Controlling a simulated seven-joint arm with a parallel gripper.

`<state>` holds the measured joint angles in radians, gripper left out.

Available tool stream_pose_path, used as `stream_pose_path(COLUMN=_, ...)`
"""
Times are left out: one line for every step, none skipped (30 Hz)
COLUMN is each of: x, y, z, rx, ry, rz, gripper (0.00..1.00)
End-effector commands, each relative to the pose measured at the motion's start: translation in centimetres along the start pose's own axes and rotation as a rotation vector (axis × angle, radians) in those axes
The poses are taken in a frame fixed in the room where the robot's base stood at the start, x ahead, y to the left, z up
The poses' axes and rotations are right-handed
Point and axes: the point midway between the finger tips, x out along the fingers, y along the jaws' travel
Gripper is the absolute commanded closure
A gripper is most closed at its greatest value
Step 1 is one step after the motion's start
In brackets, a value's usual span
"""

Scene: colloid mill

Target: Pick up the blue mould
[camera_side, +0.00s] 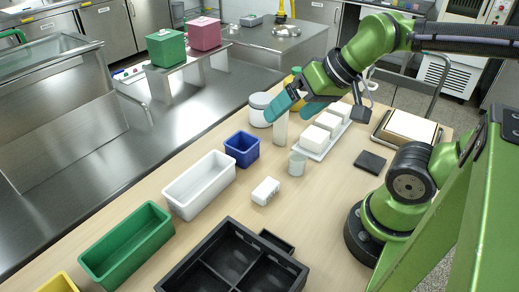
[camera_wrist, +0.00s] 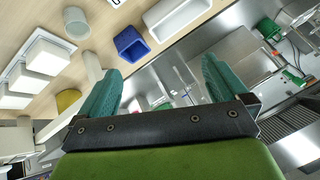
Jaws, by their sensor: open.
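The blue mould (camera_side: 242,148) is a small open-topped box standing on the wooden table, between the white trough and a white cylinder. In the wrist view the blue mould (camera_wrist: 131,45) is near the top centre, beyond the fingertips. My gripper (camera_side: 297,104) is in the air above the table's far side, up and to the right of the mould in the side view. Its teal fingers are apart with nothing between them; they also show in the wrist view (camera_wrist: 160,85). The gripper does not touch the mould.
A white trough (camera_side: 199,184), a green trough (camera_side: 127,243) and a black divided tray (camera_side: 236,262) stand nearby. A white round container (camera_side: 260,109), a tall white cylinder (camera_side: 280,129) and a small cup (camera_side: 297,163) are close to the mould. White blocks sit on a tray (camera_side: 312,154).

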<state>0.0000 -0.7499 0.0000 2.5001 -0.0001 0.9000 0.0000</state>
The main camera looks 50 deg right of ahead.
Motion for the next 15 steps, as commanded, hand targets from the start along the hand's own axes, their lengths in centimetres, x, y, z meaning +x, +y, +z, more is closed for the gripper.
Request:
stream_pose_path(x=0.0, y=0.0, z=0.0, rx=0.000, ry=0.000, rz=0.000, gripper=0.00)
stream_pose_path(x=0.0, y=0.0, z=0.0, rx=0.000, ry=0.000, rz=0.000, gripper=0.00)
stream_pose_path(x=0.0, y=0.0, z=0.0, rx=0.001, ry=-0.002, rz=0.001, gripper=0.00)
stream_pose_path(x=0.2, y=0.1, z=0.0, rx=0.002, ry=-0.007, rz=0.003, gripper=0.00)
stream_pose_path(x=0.4, y=0.1, z=0.1, rx=0.004, ry=-0.016, rz=0.007, gripper=0.00)
stream_pose_path(x=0.8, y=0.3, z=0.2, rx=0.009, ry=-0.034, rz=0.016, gripper=0.00)
stream_pose_path(x=1.2, y=0.4, z=0.1, rx=0.013, ry=-0.048, rz=0.022, gripper=0.00)
stream_pose_path(x=1.6, y=0.4, z=-0.1, rx=0.016, ry=-0.063, rz=0.030, gripper=0.00)
stream_pose_path(x=2.1, y=0.5, z=-0.6, rx=0.020, ry=-0.084, rz=0.044, gripper=0.00)
stream_pose_path(x=2.6, y=0.5, z=-1.1, rx=0.022, ry=-0.103, rz=0.055, gripper=0.00)
stream_pose_path(x=3.1, y=0.6, z=-1.6, rx=0.021, ry=-0.125, rz=0.069, gripper=0.00)
stream_pose_path(x=3.9, y=0.6, z=-2.4, rx=0.014, ry=-0.156, rz=0.088, gripper=0.00)
stream_pose_path(x=4.5, y=0.7, z=-3.1, rx=0.008, ry=-0.179, rz=0.102, gripper=0.00)
stream_pose_path(x=5.1, y=0.8, z=-3.7, rx=-0.001, ry=-0.205, rz=0.117, gripper=0.00)
stream_pose_path(x=6.0, y=0.9, z=-4.6, rx=-0.015, ry=-0.237, rz=0.135, gripper=0.00)
